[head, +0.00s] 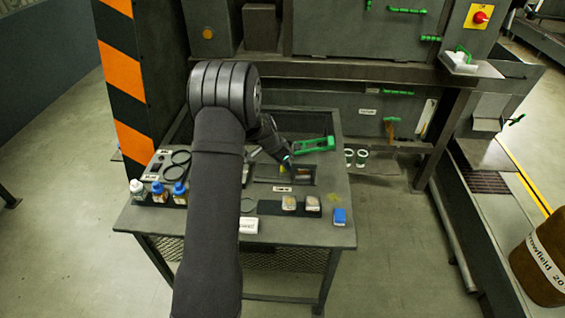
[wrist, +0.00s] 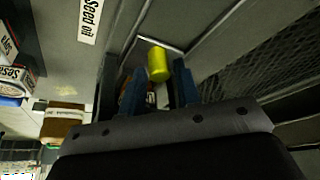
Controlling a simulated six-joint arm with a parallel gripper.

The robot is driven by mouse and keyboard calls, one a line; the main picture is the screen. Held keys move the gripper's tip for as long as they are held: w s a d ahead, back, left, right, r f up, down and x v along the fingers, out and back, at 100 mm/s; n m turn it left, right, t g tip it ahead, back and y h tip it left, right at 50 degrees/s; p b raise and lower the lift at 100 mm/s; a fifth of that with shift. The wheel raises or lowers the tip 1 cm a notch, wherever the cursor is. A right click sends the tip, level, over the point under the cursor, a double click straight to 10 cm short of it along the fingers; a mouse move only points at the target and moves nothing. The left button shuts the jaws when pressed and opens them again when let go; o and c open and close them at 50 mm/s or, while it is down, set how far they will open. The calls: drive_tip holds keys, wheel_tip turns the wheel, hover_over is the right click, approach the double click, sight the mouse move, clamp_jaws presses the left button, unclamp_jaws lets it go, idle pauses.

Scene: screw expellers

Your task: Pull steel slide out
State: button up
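My gripper (head: 286,160) hangs over the recess in the workbench top, and its fingers are small in the head view. In the wrist view its two blue fingers (wrist: 158,88) stand apart, open. A yellow-green cylinder (wrist: 158,63) shows between and just beyond the fingertips; I cannot tell whether they touch it. A small yellow spot in the recess (head: 282,170) shows in the head view. No part is clearly identifiable as the steel slide. Green handles (head: 398,92) sit on the grey machine behind the bench, and one (head: 517,120) is at its right side.
The bench (head: 340,235) carries bottles (head: 160,192), black rings (head: 178,160), a green tool (head: 314,145), small blocks (head: 289,202) and a blue box (head: 340,216). An orange-striped column (head: 124,65) stands left. A brown drum (head: 540,270) stands right. Floor in front is clear.

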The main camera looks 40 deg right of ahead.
clamp_jaws()
drive_tip(key=w+a, duration=0.6)
drive_tip(key=shift+w+a, duration=0.15)
unclamp_jaws()
drive_tip(key=shift+w+a, duration=0.1)
drive_tip(key=shift+r, duration=0.1)
